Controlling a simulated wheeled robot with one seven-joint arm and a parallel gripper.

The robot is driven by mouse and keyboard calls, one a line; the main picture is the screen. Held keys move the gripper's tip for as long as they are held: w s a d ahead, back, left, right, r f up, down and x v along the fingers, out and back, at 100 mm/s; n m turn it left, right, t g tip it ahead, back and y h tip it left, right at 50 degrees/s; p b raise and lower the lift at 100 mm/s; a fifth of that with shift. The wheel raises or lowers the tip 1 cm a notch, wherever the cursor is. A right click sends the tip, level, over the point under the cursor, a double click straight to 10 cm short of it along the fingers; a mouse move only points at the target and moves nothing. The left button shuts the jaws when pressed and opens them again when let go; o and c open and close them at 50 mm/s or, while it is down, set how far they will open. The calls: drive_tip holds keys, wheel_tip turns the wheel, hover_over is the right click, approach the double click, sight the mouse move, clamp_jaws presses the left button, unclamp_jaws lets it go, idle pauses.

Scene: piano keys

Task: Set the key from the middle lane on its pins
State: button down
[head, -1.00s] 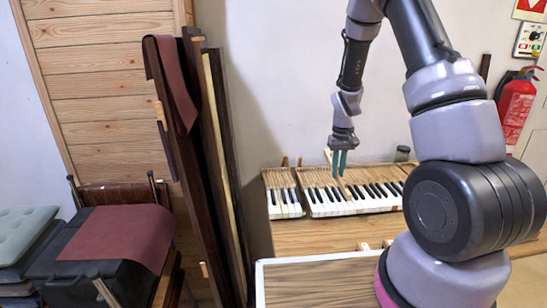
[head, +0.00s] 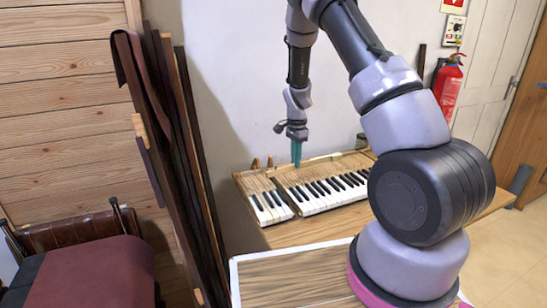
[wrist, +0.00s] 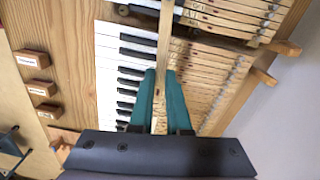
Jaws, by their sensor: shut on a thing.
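My gripper (head: 296,160) is above the keyboard, near the gap between its two sections. In the wrist view its teal fingers (wrist: 160,100) are shut on a long pale wooden key (wrist: 164,45). The key runs up the wrist picture, crossing the direction of the keys behind it. The keyboard (head: 325,192) has white and black fronts and wooden key backs (wrist: 205,75). A dark gap (wrist: 205,31) separates the sections in the wrist view. The pins cannot be made out. The held key is not clear in the head view.
Several labelled wooden blocks (wrist: 40,88) stand on the wooden table (wrist: 70,60) at the left of the wrist view. Tall dark boards (head: 185,150) lean left of the keyboard. A wall is close behind. Some air above the keys is clear.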

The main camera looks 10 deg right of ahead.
drive_tip(key=w+a+f+m, duration=0.2)
drive_tip(key=w+a+m, duration=0.5)
drive_tip(key=m, duration=1.2)
drive_tip(key=shift+w+d+f, duration=0.1)
drive_tip(key=shift+f, duration=1.65)
drive_tip(key=shift+w+d+f, duration=0.1)
drive_tip(key=shift+f, duration=1.65)
drive_tip(key=shift+f, duration=0.7)
drive_tip(key=c, duration=1.2)
unclamp_jaws()
drive_tip(key=shift+r, duration=0.1)
drive_tip(key=shift+r, duration=1)
